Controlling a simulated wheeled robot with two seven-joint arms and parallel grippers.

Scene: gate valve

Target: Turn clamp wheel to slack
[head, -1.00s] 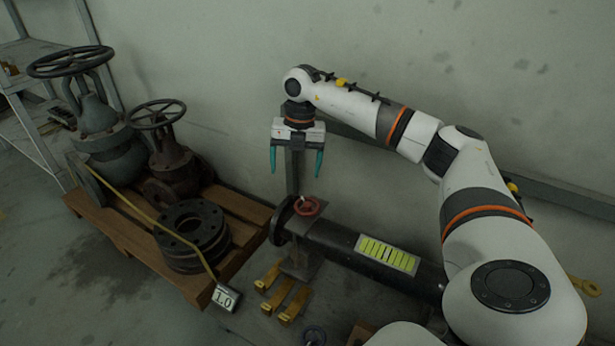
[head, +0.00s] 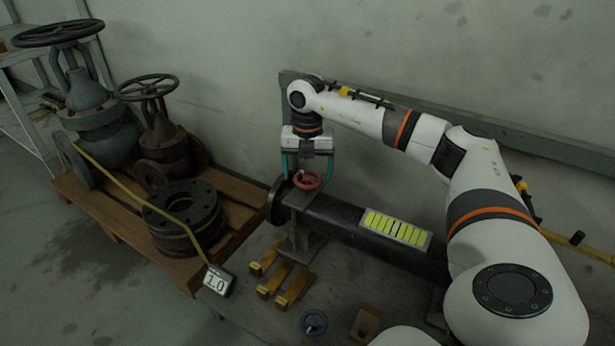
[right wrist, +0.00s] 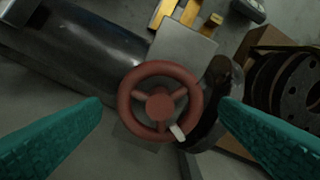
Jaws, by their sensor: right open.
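The clamp wheel is a small red handwheel (head: 307,180) on top of a dark pipe (head: 350,222), near its flanged left end. In the right wrist view the red wheel (right wrist: 160,102) shows its spokes, hub and a pale mark or peg on its lower right rim. My right gripper (head: 307,178) points down over the wheel with its teal fingers open. In the right wrist view the fingers (right wrist: 160,110) lie on either side of the wheel, apart from its rim. My left gripper is not in view.
A wooden pallet (head: 120,235) at the left bears two valves and stacked flanges. A yellow-green striped plate (head: 394,229) lies on the pipe.

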